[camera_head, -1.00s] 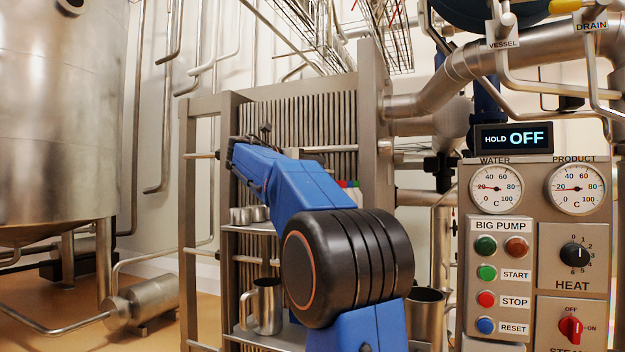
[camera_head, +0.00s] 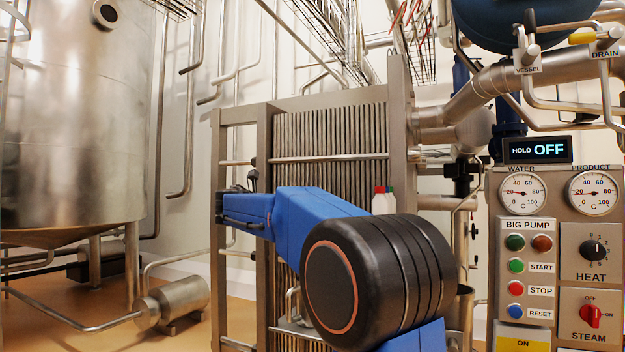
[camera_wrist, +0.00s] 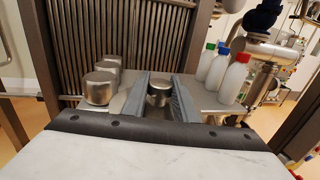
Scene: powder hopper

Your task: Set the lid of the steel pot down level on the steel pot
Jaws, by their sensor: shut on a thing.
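In the wrist view my gripper (camera_wrist: 160,98) is shut on a small round steel piece, which I take to be the lid of the steel pot (camera_wrist: 159,92). Its rounded top shows between the two grey fingers. Its lower part is dark and partly hidden, so I cannot tell whether it touches a pot below. I cannot pick out the steel pot for certain. In the head view my blue and black arm covers the area, and the fingers and the lid are hidden.
Several steel containers (camera_wrist: 100,88) stand left of the fingers on the metal shelf (camera_wrist: 208,98). White bottles (camera_wrist: 234,78) with coloured caps stand on the right. The ribbed plate stack (camera_wrist: 150,40) rises close behind. The control panel (camera_head: 560,235) stands at the right.

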